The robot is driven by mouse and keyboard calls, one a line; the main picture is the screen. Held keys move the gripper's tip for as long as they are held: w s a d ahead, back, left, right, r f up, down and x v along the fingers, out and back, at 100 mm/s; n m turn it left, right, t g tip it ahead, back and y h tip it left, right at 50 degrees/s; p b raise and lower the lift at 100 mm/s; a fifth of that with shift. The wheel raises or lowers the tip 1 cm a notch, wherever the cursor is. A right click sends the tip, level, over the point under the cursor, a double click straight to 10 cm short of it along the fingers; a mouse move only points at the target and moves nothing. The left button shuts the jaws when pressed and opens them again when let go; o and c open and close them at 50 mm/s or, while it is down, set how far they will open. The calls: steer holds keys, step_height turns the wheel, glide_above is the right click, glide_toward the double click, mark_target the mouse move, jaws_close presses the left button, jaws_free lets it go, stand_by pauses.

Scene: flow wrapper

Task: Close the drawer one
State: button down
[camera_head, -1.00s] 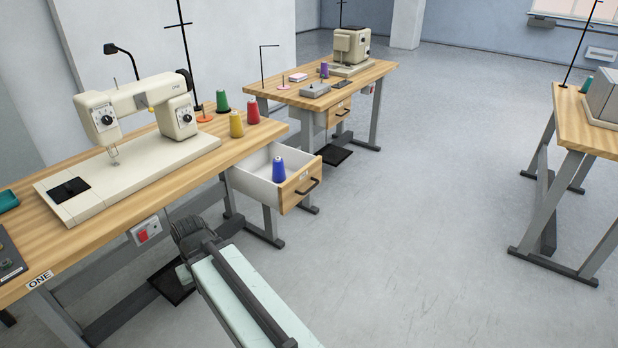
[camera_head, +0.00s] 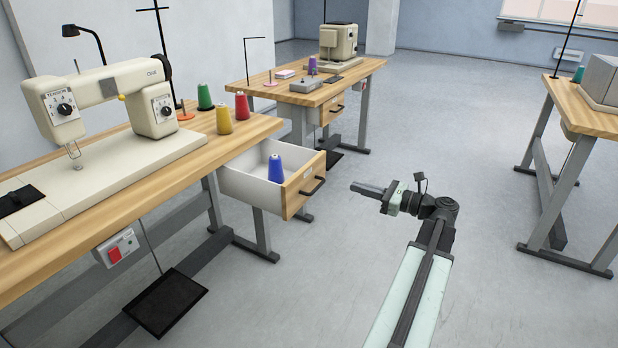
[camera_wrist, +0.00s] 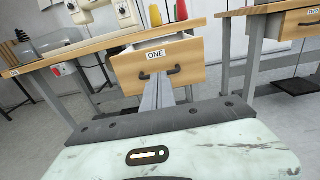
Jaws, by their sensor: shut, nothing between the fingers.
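Drawer one (camera_head: 302,186) is pulled out from under the right end of the near sewing table. It has a wooden front, a dark handle (camera_head: 312,186) and white sides, and a blue thread cone (camera_head: 276,168) stands in it. In the wrist view the drawer front (camera_wrist: 196,60) carries a label "ONE" (camera_wrist: 156,54) and faces me. My gripper (camera_head: 368,189) is shut and empty. It is to the right of the drawer front, apart from it, pointing left towards it. In the wrist view the fingers (camera_wrist: 158,92) overlap the lower drawer front below the handle.
The near table (camera_head: 150,195) holds a sewing machine (camera_head: 110,100) and green, yellow and red thread cones. A second table (camera_head: 330,90) with a shut drawer stands behind. Another table (camera_head: 590,115) stands at the right. The floor between is clear.

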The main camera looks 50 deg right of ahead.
glide_toward(310, 171)
steer(key=x, duration=0.6)
steer(key=shift+w+a+f, duration=0.15)
steer(key=shift+w, duration=0.25)
